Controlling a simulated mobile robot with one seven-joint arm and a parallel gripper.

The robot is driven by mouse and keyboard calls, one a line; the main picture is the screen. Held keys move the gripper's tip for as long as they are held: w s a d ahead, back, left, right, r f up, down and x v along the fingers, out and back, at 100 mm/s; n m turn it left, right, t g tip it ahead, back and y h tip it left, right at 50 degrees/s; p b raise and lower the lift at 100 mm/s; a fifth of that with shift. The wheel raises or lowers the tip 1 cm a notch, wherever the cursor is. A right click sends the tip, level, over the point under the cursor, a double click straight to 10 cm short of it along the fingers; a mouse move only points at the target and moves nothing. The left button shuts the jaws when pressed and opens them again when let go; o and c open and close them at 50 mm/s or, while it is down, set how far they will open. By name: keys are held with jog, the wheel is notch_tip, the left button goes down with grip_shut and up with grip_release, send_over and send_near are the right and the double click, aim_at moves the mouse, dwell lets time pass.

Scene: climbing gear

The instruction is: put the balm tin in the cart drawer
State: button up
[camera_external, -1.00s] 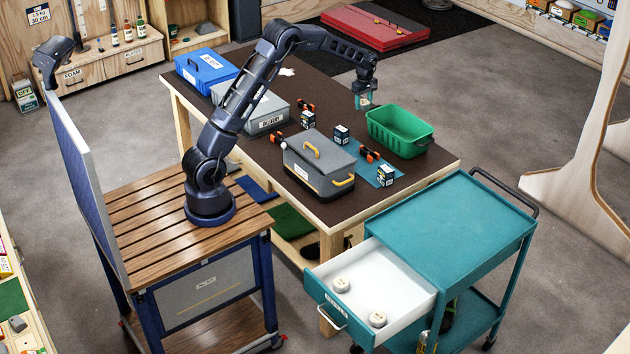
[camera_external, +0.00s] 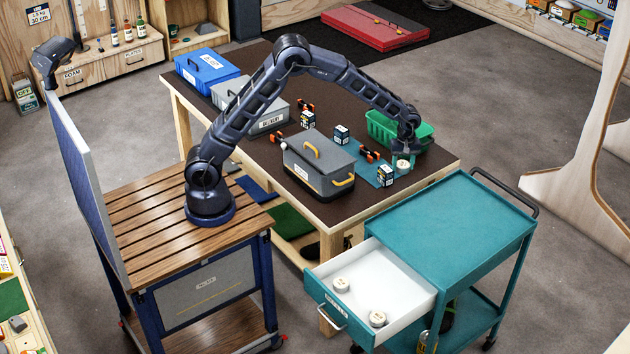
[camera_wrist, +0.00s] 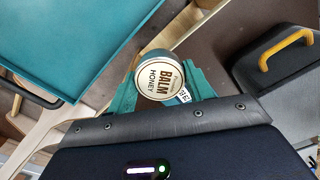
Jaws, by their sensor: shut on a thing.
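The balm tin is a small round tin with a cream lid reading "BALM HONEY" in the wrist view (camera_wrist: 160,76). My gripper (camera_wrist: 160,86) is shut on it, with a teal finger on each side. In the external view my gripper (camera_external: 405,153) holds the tin (camera_external: 403,165) over the table's right end, in front of the green bin. The cart drawer (camera_external: 408,281) is pulled open at the teal cart's left side. Two round pale tins, one at the back left (camera_external: 341,285) and one near the front (camera_external: 377,318), lie in it.
The teal cart's top (camera_external: 450,225) is bare and lies to the right of the drawer. The green bin (camera_external: 380,127), a grey toolbox with yellow handles (camera_external: 318,165) and several small boxes stand on the brown table (camera_external: 330,212). The drawer's middle is clear.

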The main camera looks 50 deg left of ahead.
jog(key=s+d+m, duration=0.2)
jog(key=s+d, duration=0.6)
jog(key=d, duration=0.1)
jog(key=m, duration=0.5)
send_over(361, 304)
notch_tip(361, 304, down, 4)
jog(key=r, duration=0.1)
notch_tip(361, 304, down, 20)
jog(key=shift+f, duration=0.2)
jog(key=shift+f, duration=0.15)
jog(key=o, duration=1)
